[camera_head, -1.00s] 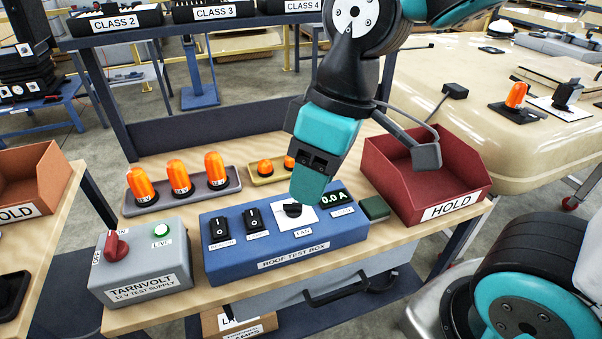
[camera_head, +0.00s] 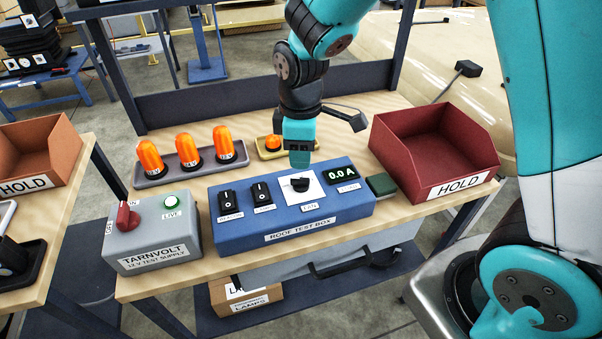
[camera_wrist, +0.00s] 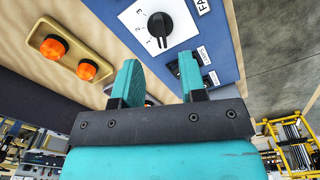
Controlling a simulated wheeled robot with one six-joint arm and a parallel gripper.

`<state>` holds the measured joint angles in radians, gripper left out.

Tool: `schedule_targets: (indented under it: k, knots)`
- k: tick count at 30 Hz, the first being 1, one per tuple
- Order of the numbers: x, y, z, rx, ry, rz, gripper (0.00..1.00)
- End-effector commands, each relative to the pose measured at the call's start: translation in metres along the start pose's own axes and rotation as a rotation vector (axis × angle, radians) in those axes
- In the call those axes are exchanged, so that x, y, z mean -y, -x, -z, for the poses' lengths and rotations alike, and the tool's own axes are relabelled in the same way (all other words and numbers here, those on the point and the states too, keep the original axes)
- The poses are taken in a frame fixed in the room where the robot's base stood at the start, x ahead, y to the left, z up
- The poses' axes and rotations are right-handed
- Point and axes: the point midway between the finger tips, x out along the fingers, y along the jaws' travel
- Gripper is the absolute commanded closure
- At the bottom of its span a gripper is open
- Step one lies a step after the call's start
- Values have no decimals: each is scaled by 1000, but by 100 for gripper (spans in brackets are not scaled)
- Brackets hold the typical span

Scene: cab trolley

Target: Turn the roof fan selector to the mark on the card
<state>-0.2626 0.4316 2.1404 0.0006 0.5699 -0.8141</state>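The roof fan selector, a black knob (camera_head: 300,184), sits on a white plate (camera_head: 313,191) on the blue roof test box (camera_head: 290,218). In the wrist view the knob (camera_wrist: 160,27) stands beyond my fingertips, with small numerals along one side of its white plate (camera_wrist: 143,12). The exact mark it points to is too small to tell. I cannot make out a separate card with a mark. My gripper (camera_head: 300,160) hangs just behind the knob, pointing down. In the wrist view its two fingers (camera_wrist: 160,75) are apart with nothing between them.
Two black switches (camera_head: 261,193) and a 0.0 A display (camera_head: 340,173) flank the selector. A grey test supply (camera_head: 152,235) with a red knob stands left. A red HOLD bin (camera_head: 455,190) stands right. Trays of orange lamps (camera_head: 222,144) lie behind the box.

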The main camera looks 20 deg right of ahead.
Motion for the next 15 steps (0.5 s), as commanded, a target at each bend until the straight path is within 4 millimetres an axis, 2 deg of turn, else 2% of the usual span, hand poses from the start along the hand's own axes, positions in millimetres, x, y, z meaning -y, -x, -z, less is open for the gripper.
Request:
schedule_targets:
  k: [1, 6, 10, 15]
  knots:
    - [1, -12, -1, 5, 0, 5, 62]
    - [1, -44, -1, 4, 0, 5, 62]
    - [1, -59, 0, 1, 0, 2, 62]
    - [0, -67, 0, -1, 0, 0, 62]
